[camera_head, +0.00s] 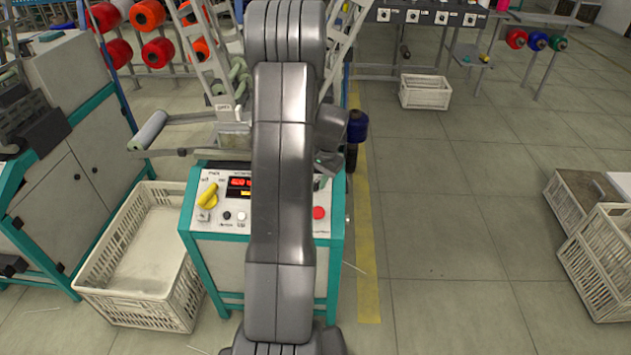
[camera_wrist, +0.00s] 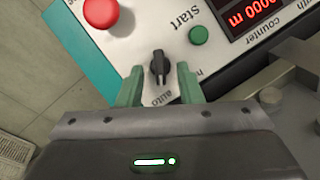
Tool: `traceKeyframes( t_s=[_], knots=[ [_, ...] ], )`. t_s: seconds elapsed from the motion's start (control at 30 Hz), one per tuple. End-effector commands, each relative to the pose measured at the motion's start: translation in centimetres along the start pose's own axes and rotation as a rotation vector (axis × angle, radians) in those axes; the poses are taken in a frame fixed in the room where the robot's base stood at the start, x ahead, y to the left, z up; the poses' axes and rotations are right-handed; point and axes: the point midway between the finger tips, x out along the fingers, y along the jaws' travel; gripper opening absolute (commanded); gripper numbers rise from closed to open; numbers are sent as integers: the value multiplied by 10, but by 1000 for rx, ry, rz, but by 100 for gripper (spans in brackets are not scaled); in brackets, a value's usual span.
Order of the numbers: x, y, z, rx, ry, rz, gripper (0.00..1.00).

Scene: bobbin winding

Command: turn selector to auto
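The black selector knob (camera_wrist: 158,67) is on the white sloped panel in the wrist view, with an upside-down "auto" label below it and a partly hidden label to its right. The knob's long handle stands nearly vertical in that picture. My gripper (camera_wrist: 159,84) is open, its two green fingers on either side of the knob, with a gap on both sides. I cannot tell how deep the fingertips are relative to the knob. In the head view my arm covers the selector.
The control panel (camera_head: 223,218) carries a yellow lever (camera_head: 208,195), a red button (camera_head: 319,213) and red displays. The wrist view shows a green start button (camera_wrist: 198,35) and a red button (camera_wrist: 101,12).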

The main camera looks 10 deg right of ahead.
Motion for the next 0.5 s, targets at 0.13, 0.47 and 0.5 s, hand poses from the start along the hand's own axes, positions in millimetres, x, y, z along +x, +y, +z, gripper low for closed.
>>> traceKeyframes(
  t_s=[0.13, 0.47, 0.5],
  knots=[
    [-36, 0, -1, 0, 6, -2, 33],
    [-102, 0, -1, 2, 4, -2, 33],
    [-107, 0, -1, 2, 4, -2, 33]
  ],
)
